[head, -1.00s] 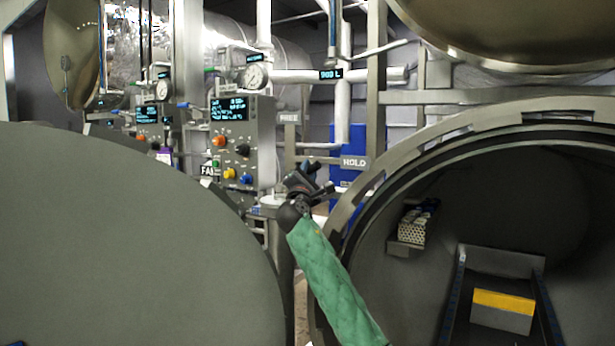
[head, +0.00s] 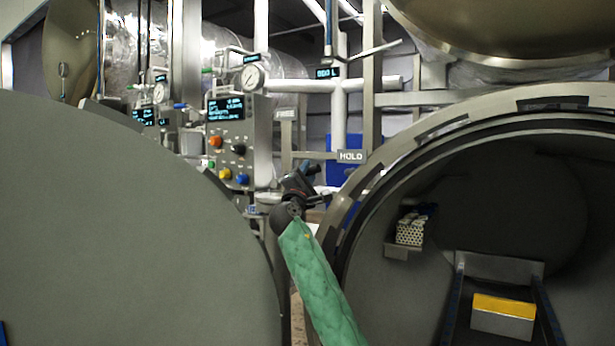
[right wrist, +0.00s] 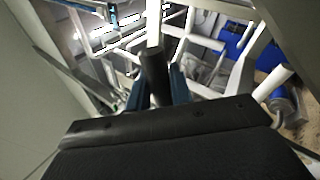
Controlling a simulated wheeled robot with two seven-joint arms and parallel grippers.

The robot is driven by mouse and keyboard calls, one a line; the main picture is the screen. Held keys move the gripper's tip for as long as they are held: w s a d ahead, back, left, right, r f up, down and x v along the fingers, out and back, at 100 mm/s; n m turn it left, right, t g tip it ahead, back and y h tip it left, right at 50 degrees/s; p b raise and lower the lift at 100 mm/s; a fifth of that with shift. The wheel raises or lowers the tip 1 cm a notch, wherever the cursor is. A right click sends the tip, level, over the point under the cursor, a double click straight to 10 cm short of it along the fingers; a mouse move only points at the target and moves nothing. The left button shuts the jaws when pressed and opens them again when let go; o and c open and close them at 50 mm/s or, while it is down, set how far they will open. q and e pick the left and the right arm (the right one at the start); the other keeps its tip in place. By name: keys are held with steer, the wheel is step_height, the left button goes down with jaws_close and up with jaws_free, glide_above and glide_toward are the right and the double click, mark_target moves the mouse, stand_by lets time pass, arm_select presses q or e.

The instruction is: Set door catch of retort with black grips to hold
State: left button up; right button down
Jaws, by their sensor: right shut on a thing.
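My right gripper (head: 305,175), at the end of a green-sleeved arm, is between the open round door (head: 120,220) and the vessel mouth (head: 352,215). In the right wrist view its blue fingers (right wrist: 160,92) are shut on a black cylindrical grip (right wrist: 154,72) of the door catch. In the head view the gripper hides most of the catch. A FREE plate (head: 286,114) is above and slightly left of the gripper. A HOLD plate (head: 351,156) is to its upper right, beside the vessel rim. My left gripper is not in view.
A control panel (head: 229,140) with a screen and coloured knobs stands behind the door, with a gauge (head: 253,77) above it. Inside the vessel are rails and a yellow-topped block (head: 503,307). The gap between door and rim is narrow.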

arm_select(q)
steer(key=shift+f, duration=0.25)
arm_select(e)
steer(key=shift+f, duration=0.3)
steer(key=c, duration=1.4)
jaws_free()
steer(key=shift+c, duration=0.2)
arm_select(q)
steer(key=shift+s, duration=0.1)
arm_select(e)
steer(key=shift+o, duration=0.7)
steer(key=shift+s+r, duration=0.1)
steer(key=shift+r, duration=0.05)
steer(key=shift+s+f, duration=0.15)
steer(key=shift+f, duration=0.05)
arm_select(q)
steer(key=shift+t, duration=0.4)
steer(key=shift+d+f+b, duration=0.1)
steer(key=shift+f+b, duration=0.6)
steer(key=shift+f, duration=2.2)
arm_select(e)
steer(key=v, duration=0.7)
steer(key=shift+s+a, duration=0.1)
steer(key=shift+s, duration=0.05)
